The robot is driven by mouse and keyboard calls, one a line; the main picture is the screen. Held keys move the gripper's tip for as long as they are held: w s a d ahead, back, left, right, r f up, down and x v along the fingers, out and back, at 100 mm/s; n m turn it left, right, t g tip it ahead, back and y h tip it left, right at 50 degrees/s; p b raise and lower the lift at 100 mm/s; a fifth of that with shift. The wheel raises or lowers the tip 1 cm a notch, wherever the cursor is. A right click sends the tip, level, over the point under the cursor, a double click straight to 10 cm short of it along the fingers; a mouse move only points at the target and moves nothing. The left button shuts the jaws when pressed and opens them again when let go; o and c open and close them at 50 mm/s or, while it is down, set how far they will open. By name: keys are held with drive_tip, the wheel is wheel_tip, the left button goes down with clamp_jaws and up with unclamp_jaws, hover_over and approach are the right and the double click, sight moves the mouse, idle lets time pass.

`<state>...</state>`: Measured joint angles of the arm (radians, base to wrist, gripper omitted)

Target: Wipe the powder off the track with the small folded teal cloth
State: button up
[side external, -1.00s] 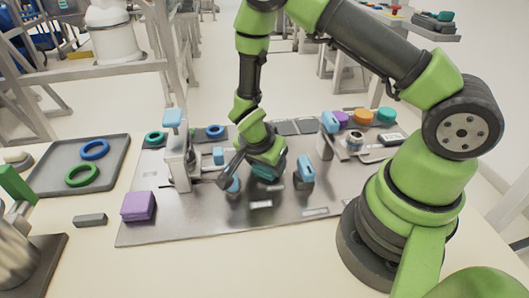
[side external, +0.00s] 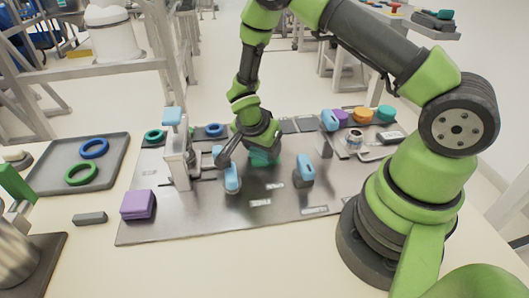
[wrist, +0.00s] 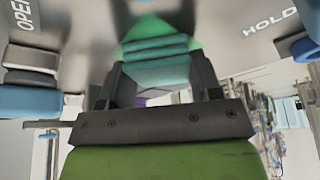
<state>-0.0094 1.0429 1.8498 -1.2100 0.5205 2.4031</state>
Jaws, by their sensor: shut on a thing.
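My gripper (side external: 261,150) is over the middle of the metal plate (side external: 215,225), shut on the folded teal cloth (side external: 262,160). In the wrist view the cloth (wrist: 155,55) sits between the two dark fingers (wrist: 158,82), its layers stacked and a greener part beyond them. The cloth is low, close to the plate; I cannot tell whether it touches. I cannot make out powder or be sure of the track in either view.
Blue-handled fixtures stand close by, one left of the cloth (side external: 231,177) and one right (side external: 305,170). A taller blue-topped post (side external: 174,150) is further left. A purple block (side external: 138,205) lies at the plate's left edge. A grey tray (side external: 50,172) holds rings.

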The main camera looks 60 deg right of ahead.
sight(266, 156)
drive_tip(key=shift+w+d, duration=0.3)
drive_tip(key=shift+d, duration=0.1)
drive_tip(key=shift+w+d, duration=0.5)
drive_tip(key=shift+w, duration=0.05)
drive_tip(key=shift+w+d+f, duration=0.15)
drive_tip(key=shift+w+d, duration=0.35)
drive_tip(key=shift+d, duration=0.05)
drive_tip(key=shift+s+a+r, duration=0.2)
drive_tip(key=shift+s+a, duration=1.95)
drive_tip(key=shift+s+a+f, duration=0.15)
drive_tip(key=shift+s+a, duration=1.4)
drive_tip(key=shift+a, duration=0.05)
drive_tip(key=shift+w+d, duration=1.15)
drive_tip(key=shift+d, duration=0.1)
drive_tip(key=shift+w+d+r, duration=0.25)
drive_tip(key=shift+w+d, duration=0.8)
drive_tip(key=shift+w+d+f, duration=0.15)
drive_tip(key=shift+w+d, duration=1.15)
drive_tip(key=shift+d, duration=0.05)
drive_tip(key=shift+w+d, duration=0.15)
drive_tip(key=shift+w, duration=0.05)
drive_tip(key=shift+r, duration=3.95)
